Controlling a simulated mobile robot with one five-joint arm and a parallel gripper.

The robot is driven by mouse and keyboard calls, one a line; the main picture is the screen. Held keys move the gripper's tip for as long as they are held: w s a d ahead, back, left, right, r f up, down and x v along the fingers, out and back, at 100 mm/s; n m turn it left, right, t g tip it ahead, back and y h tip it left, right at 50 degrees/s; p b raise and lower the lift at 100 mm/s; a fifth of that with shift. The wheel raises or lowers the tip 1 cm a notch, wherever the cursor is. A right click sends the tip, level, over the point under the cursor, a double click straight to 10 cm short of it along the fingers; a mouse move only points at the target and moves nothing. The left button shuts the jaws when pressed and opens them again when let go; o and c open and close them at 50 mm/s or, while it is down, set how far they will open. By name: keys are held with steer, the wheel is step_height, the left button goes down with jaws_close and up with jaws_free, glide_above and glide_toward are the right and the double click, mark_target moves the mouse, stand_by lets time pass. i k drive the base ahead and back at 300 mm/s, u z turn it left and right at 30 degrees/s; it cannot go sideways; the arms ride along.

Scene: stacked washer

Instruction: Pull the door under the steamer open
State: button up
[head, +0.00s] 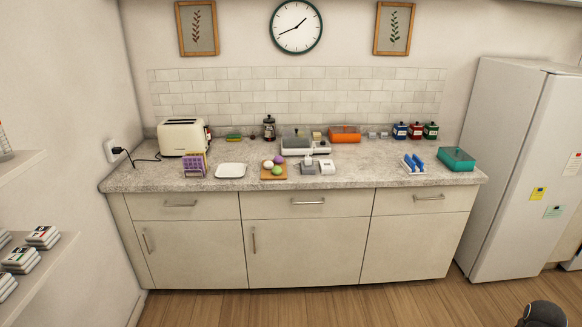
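A low appliance with a grey lid and a white base, which looks like the steamer (296,139), stands at the back of the counter, a little left of its middle. Below it in the cabinet is the middle door (310,255), pale cream and shut. Its upright bar handle (253,240) is near the door's left edge. A shut drawer (340,204) with a horizontal handle lies between this door and the countertop. My gripper is not visible; only a dark rounded part, likely of my arm, shows at the bottom right corner, well away from the door.
The left door (195,255) has its own upright handle; the right door (410,248) shows no clear handle. The wood floor (350,305) before the cabinet is clear. A white fridge (510,170) stands right, wall shelves (40,265) left. Small items crowd the countertop (370,172).

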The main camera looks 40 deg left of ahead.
mark_target(307, 252)
steer(key=u, duration=0.2)
steer(key=i, duration=0.85)
steer(key=u, duration=1.6)
